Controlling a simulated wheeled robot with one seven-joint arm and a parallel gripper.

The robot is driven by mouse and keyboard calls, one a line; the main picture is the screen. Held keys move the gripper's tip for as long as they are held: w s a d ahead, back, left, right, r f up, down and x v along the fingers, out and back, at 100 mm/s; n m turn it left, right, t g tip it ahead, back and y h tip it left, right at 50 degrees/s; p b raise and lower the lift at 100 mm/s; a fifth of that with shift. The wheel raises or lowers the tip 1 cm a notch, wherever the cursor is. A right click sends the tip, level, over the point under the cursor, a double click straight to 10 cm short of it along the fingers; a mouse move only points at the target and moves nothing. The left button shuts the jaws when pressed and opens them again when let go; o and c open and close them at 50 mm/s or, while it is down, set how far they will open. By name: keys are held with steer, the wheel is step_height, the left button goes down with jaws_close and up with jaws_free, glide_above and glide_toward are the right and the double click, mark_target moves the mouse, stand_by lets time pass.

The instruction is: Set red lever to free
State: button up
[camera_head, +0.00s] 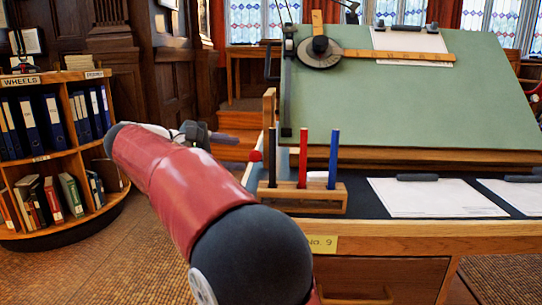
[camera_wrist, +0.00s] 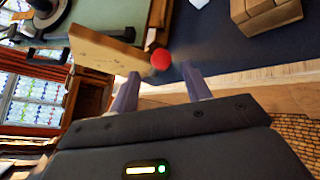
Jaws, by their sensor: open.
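The red lever shows as a round red knob (camera_head: 255,156) at the left side of the drafting desk, beside an upright wooden piece (camera_head: 268,122). In the wrist view the red knob (camera_wrist: 160,59) lies just beyond and between my fingertips, near the end of a wooden board (camera_wrist: 105,50). Its shaft is blurred or hidden, and I see no "free" marking. My gripper (camera_head: 238,152) is open and points right at the knob; the wrist view also shows my gripper (camera_wrist: 159,71) with its two fingers apart and nothing held between them.
A wooden pen holder (camera_head: 302,197) with black, red and blue pens stands right of the knob. The green drafting board (camera_head: 400,100) tilts up behind. Papers (camera_head: 432,198) lie on the desk's dark surface. A bookshelf (camera_head: 75,150) stands at the left; the floor between is clear.

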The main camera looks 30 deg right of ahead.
mark_target(251, 155)
steer(key=b+x, duration=0.1)
steer(key=x, duration=0.6)
steer(key=shift+f, duration=0.1)
steer(key=shift+c, duration=0.2)
jaws_close()
